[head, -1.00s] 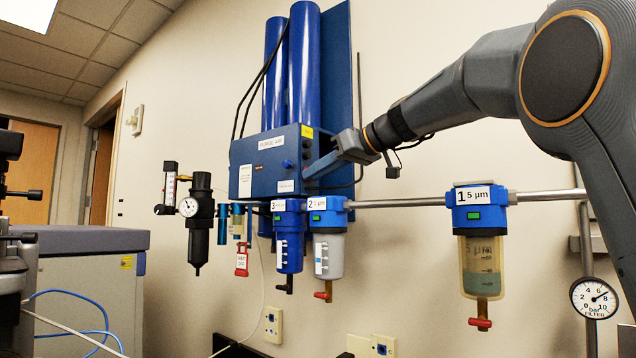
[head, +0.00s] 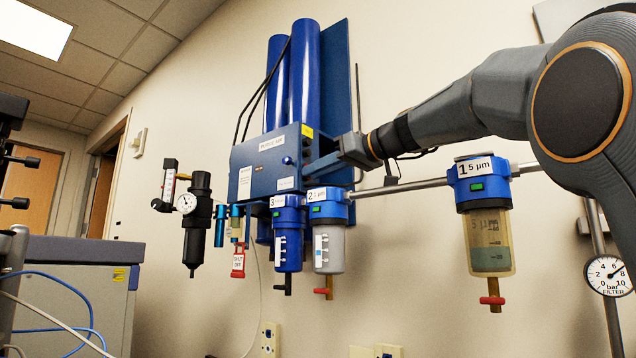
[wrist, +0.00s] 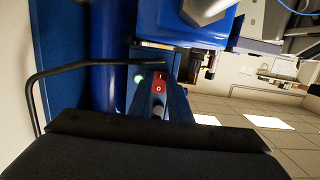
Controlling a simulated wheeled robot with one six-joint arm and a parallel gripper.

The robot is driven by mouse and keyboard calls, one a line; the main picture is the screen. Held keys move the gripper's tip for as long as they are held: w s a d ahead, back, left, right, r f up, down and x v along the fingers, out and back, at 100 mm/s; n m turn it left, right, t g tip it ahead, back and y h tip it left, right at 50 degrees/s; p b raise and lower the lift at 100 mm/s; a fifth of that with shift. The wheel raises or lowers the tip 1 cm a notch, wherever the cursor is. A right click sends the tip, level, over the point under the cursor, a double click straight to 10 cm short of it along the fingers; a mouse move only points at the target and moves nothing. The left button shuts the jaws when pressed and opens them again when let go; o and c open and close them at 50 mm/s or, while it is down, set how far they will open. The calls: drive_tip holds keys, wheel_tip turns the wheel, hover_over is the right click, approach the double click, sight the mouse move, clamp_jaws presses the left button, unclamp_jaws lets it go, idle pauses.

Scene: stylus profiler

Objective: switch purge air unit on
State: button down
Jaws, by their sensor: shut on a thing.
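The purge air unit is a blue box (head: 262,166) labelled "PURGE AIR" on the wall, with two tall blue cylinders above it. My gripper (head: 310,171) is at the box's right side in the head view, which hides its fingertips' contact. In the wrist view a red plate (wrist: 160,84) on that side carries a small switch (wrist: 158,89). A bright green spot (wrist: 138,79) shows beside the plate. My blue fingers, also in the wrist view (wrist: 158,108), are close together at the switch and shut on it. The switch's exact position is hard to tell.
Filter 2 (head: 328,240) and filter 3 (head: 287,240) hang just below the box. Filter 1 (head: 487,225) hangs to the right on a grey pipe (head: 405,186). A pressure gauge (head: 607,275) is at far right. A black cable (wrist: 75,70) runs near the gripper.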

drive_tip(key=shift+r, duration=0.15)
drive_tip(key=c, duration=1.6)
unclamp_jaws()
drive_tip(key=shift+c, duration=0.2)
drive_tip(key=shift+d, duration=0.1)
drive_tip(key=shift+b+v, duration=1.45)
drive_tip(key=shift+v, duration=2.45)
